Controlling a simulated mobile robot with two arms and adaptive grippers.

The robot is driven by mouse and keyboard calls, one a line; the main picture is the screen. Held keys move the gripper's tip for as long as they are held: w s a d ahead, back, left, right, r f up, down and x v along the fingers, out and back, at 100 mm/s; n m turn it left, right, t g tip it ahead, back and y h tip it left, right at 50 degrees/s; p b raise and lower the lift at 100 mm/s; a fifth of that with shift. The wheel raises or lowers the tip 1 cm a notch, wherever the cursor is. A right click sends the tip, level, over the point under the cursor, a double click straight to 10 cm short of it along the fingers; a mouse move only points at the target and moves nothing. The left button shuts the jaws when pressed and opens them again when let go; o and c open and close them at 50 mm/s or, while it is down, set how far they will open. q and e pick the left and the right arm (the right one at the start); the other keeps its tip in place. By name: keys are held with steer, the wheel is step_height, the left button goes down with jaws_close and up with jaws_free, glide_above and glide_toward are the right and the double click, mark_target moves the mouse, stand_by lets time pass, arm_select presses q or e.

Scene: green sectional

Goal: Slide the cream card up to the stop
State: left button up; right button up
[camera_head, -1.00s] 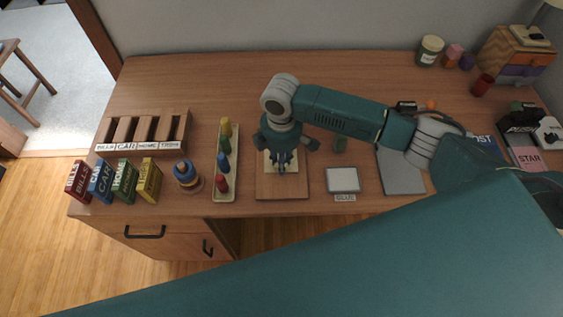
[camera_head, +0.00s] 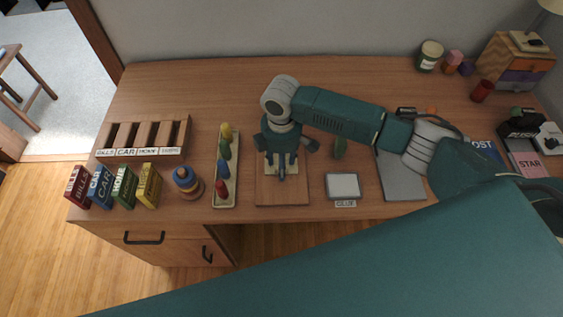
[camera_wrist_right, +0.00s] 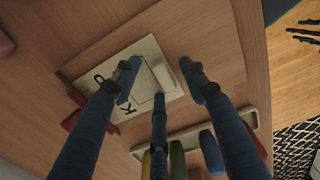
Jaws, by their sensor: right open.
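The cream card (camera_wrist_right: 147,52) lies flat on the brown wooden board (camera_head: 283,193). In the wrist view it shows dark lettering and a raised pale block (camera_wrist_right: 163,73). In the head view only parts of the card (camera_head: 267,167) show around my right gripper (camera_head: 282,167). The right gripper (camera_wrist_right: 160,88) is open, its three fingers pointing down over the card with nothing between them; I cannot tell whether they touch it. A red piece (camera_wrist_right: 75,122), possibly the stop, sits beyond the card's far side; the gripper hides that area in the head view. My left gripper is not in view.
A tray of coloured pegs (camera_head: 226,204) stands close left of the board. A small framed pad (camera_head: 344,185) and a grey panel (camera_head: 402,183) lie to the right. Labelled boxes (camera_head: 149,186) and a slotted rack (camera_head: 145,135) are farther left. The desk's back middle is clear.

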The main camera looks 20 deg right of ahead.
step_height(320, 180, up, 12)
stand_by(0.5)
